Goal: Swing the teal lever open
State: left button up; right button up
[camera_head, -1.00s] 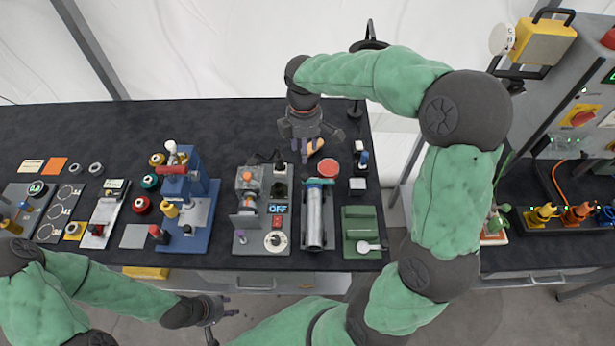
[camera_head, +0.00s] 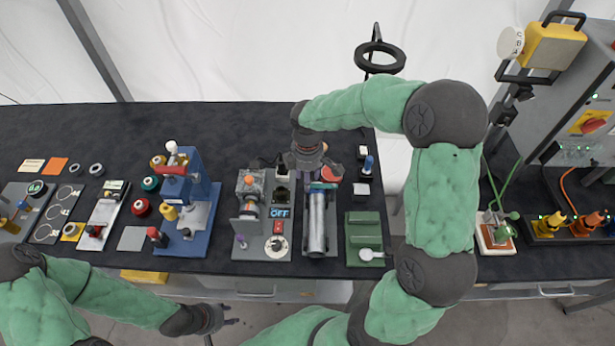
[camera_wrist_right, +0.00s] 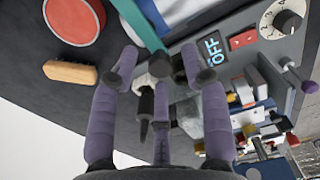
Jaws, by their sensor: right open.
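The teal lever (camera_head: 322,185) lies across the far end of a grey device holding a silver cylinder (camera_head: 317,222). In the right wrist view the teal lever (camera_wrist_right: 139,24) runs from the top edge down to between my fingertips. My right gripper (camera_head: 309,172) hangs over the lever's left end, pointing down. In its wrist view its purple fingers (camera_wrist_right: 158,68) are open, spread around the lever's end; whether they touch it I cannot tell. My left gripper (camera_head: 220,328) is low in front of the table, away from the lever, with its fingers apart.
Left of the lever stands a panel with an OFF display (camera_head: 279,212), a red switch and a dial. A red disc (camera_wrist_right: 72,20) and a tan block (camera_wrist_right: 70,72) lie close to my right gripper. A green device (camera_head: 364,237) stands to the right.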

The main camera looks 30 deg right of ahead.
grip_shut()
